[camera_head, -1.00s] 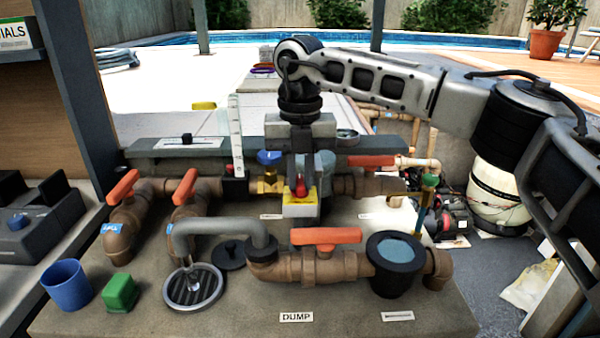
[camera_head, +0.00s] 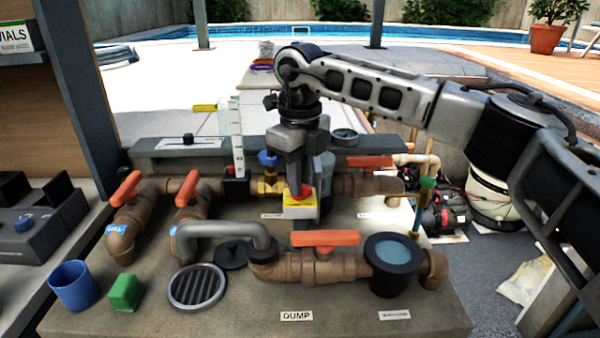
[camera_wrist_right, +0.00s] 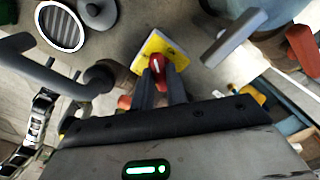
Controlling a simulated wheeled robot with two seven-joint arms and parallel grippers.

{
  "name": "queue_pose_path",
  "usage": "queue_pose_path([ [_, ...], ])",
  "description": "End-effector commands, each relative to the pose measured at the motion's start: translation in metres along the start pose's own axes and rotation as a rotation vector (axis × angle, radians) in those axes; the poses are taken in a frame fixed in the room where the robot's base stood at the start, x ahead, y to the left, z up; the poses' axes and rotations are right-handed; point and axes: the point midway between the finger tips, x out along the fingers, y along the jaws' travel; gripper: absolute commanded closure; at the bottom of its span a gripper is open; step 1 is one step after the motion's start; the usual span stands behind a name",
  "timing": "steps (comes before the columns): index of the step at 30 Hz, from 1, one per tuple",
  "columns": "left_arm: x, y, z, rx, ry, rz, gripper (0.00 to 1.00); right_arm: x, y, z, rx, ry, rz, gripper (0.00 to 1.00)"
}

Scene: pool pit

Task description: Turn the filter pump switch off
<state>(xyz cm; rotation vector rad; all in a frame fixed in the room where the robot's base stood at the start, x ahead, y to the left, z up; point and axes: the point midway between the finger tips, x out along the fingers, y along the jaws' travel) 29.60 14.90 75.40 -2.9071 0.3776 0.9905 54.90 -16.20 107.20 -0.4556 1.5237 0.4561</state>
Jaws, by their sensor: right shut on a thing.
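The filter pump switch is a red knob (camera_head: 301,191) on a yellow plate, on a light box (camera_head: 300,209) behind the dump valve's orange handle. My right gripper (camera_head: 300,188) comes down from above onto the red knob. In the right wrist view the two fingers (camera_wrist_right: 160,88) close around the red knob (camera_wrist_right: 157,64), with the yellow plate (camera_wrist_right: 170,46) behind it. The knob's exact turn angle is hard to tell. My left gripper does not clearly show in the head view; what may be part of that arm shows at the left of the wrist view.
Orange valve handles (camera_head: 325,238) stand close by on brown pipes. A grey bent pipe (camera_head: 225,232), a round grate (camera_head: 197,287), a blue cup (camera_head: 74,285) and a green block (camera_head: 124,293) are at the front left. A strainer pot (camera_head: 393,257) stands right.

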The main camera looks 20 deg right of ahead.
Motion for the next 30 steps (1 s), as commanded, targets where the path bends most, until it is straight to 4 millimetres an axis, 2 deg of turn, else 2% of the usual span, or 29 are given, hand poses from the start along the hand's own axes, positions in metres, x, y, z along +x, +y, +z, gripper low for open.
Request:
queue_pose_path([
  [10,-0.0018,-0.0017,-0.0083,0.001,0.009,-0.005,0.16,-0.0026,-0.0006,0.0005,-0.326,-0.004,-0.002,1.00],
  [18,-0.0022,-0.0020,-0.0074,-0.001,0.005,-0.007,0.16,-0.0022,-0.0008,0.0006,-0.538,-0.004,-0.003,1.00],
  [30,-0.0030,-0.0025,-0.0061,-0.001,0.001,-0.008,0.16,-0.0022,-0.0006,0.0008,-0.704,-0.006,-0.003,1.00],
])
